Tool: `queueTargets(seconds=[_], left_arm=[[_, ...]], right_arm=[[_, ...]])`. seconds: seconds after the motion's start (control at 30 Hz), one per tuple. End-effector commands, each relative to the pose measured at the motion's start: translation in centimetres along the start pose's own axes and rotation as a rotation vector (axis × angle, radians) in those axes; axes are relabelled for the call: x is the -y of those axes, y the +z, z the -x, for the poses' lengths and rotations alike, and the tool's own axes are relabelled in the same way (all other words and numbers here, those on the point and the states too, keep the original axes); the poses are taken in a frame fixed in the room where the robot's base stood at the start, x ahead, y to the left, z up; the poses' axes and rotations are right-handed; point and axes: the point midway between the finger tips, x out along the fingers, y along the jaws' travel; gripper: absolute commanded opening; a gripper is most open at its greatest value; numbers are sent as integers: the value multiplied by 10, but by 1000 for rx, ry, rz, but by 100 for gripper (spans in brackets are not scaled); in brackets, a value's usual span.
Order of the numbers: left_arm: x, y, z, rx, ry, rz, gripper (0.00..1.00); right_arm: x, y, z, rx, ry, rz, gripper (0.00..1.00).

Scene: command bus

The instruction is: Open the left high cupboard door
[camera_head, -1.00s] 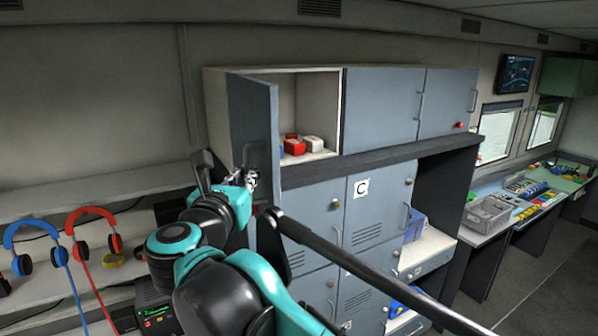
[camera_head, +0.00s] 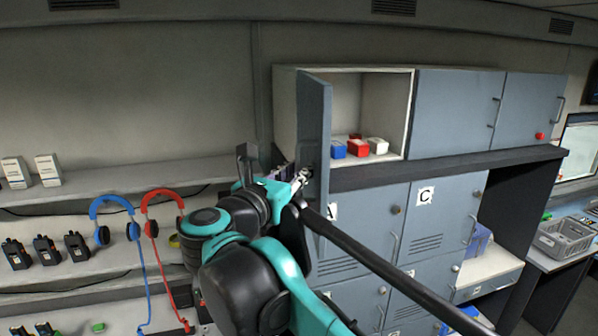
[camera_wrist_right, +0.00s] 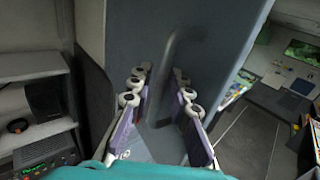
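The left high cupboard door (camera_head: 315,105) stands open, swung out from its left hinge side toward me, showing its grey-blue outer face. The left high cupboard (camera_head: 395,95) behind it is partly uncovered. My right gripper (camera_head: 300,180) is at the lower part of the door's outer face, near its free edge. In the right wrist view, my right gripper's fingers (camera_wrist_right: 162,95) are apart on either side of the door handle (camera_wrist_right: 172,65), a bar on the dark door (camera_wrist_right: 225,50). Contact with the handle is not clear. My left gripper is not in view.
Small red, blue and white boxes (camera_head: 358,147) sit in the open cupboard. Shut high doors (camera_head: 455,110) lie to its right and lockers (camera_head: 445,210) below. Blue and red headphones (camera_head: 163,212) hang on shelves at left. A dark bar (camera_head: 390,270) crosses the lower right.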

Motion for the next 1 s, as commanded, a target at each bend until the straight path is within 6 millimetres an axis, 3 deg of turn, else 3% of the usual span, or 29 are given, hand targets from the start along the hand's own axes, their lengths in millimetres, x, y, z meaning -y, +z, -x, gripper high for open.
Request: queueTargets(seconds=[0.2,0.33,0.7,1.0], left_arm=[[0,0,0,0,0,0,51],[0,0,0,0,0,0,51],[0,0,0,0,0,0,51],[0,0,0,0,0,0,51]], right_arm=[[0,-1,1,-2,0,-1,18],[-1,-1,12,-2,2,-1,18],[-2,-1,88,-2,5,-1,18],[-1,-1,119,-1,0,0,18]])
